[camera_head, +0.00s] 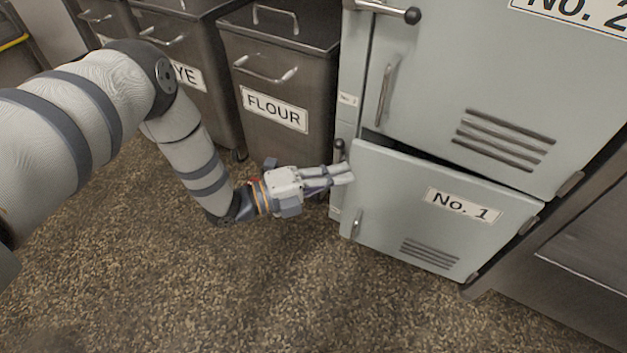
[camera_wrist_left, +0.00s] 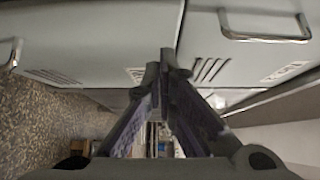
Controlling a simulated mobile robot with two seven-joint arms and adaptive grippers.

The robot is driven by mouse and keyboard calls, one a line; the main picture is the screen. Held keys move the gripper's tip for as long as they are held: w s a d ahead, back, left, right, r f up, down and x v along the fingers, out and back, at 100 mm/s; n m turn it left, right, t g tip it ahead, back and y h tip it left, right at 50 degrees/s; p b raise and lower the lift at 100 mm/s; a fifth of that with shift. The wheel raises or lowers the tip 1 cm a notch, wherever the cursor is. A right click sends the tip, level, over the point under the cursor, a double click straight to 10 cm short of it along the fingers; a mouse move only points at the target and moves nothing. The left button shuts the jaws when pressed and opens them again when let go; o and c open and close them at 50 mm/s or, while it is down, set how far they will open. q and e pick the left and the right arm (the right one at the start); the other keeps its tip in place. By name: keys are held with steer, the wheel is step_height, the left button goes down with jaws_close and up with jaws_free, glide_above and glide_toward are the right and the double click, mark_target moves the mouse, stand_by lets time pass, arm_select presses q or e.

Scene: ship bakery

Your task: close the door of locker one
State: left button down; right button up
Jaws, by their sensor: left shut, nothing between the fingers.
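The locker one door (camera_head: 430,215) is a pale grey-green panel marked "No. 1", low on the locker. It stands slightly ajar, with a dark gap along its top edge. Its small handle (camera_head: 356,224) is near the left edge and hinges show on the right. My left gripper (camera_head: 348,177) is shut and empty, its fingertips at the door's upper left corner; I cannot tell whether they touch it. In the left wrist view the shut fingers (camera_wrist_left: 160,65) point toward the locker fronts, with the lower door (camera_wrist_left: 90,35) on the left. My right gripper is not in view.
The "No. 2" door (camera_head: 480,80) above looks shut, with a long handle (camera_head: 385,92). A "FLOUR" bin (camera_head: 275,75) and another bin (camera_head: 185,50) stand left of the locker. A metal unit (camera_head: 570,235) is on the right. The speckled floor in front is clear.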

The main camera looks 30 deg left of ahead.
mark_target(355, 152)
arm_select(q)
steer(key=shift+w+a+b, duration=0.2)
steer(key=shift+w+b, duration=0.05)
steer(key=shift+w, duration=0.7)
steer(key=shift+w+a+b, duration=0.15)
steer(key=shift+w+b, duration=0.1)
steer(key=shift+w, duration=0.65)
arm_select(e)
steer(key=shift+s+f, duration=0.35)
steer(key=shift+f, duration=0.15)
arm_select(q)
steer(key=w, duration=0.2)
steer(key=shift+w+a+b, duration=0.2)
steer(key=shift+w+b, duration=0.1)
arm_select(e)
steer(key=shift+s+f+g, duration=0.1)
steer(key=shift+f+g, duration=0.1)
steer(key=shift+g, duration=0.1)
